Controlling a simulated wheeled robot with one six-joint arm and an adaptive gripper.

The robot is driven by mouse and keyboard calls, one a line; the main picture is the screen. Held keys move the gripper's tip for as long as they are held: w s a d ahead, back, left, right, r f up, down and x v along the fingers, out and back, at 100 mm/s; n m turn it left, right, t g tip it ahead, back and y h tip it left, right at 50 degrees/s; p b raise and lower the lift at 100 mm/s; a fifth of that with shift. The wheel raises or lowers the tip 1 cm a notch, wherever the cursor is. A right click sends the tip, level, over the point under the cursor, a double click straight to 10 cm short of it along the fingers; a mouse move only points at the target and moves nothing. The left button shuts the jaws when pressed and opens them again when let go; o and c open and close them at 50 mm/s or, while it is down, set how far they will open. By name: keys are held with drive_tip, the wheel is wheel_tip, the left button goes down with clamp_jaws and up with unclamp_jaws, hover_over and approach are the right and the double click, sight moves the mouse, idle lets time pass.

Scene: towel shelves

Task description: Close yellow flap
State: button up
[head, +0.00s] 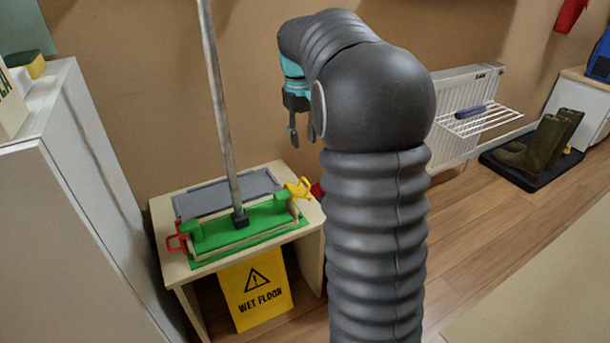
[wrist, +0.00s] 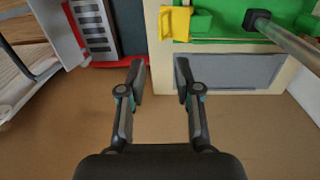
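The yellow flap (head: 299,188) sits at the right end of the green mop frame (head: 243,228), on a small wooden table. It looks raised at an angle. In the wrist view the yellow flap (wrist: 175,23) is at the top, beside the table's edge. A red flap (head: 177,240) is at the frame's left end. My gripper (head: 300,138) hangs above and behind the table's right side. In the wrist view my gripper (wrist: 161,78) is open, with nothing between its fingers, and apart from the yellow flap.
A grey pole (head: 222,110) rises from the mop frame. A grey panel (head: 228,193) lies behind it on the wooden table (head: 166,208). A red and grey object (wrist: 95,30) stands close beside the table. A yellow wet-floor sign (head: 256,289) is below. A white cabinet (head: 60,200) stands left.

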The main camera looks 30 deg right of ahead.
drive_tip(key=b, duration=0.2)
hover_over(300, 187)
drive_tip(key=s, duration=0.2)
drive_tip(key=f, duration=0.8)
drive_tip(key=d+f, duration=0.1)
drive_tip(key=f, duration=0.3)
drive_tip(key=shift+w, duration=0.15)
clamp_jaws()
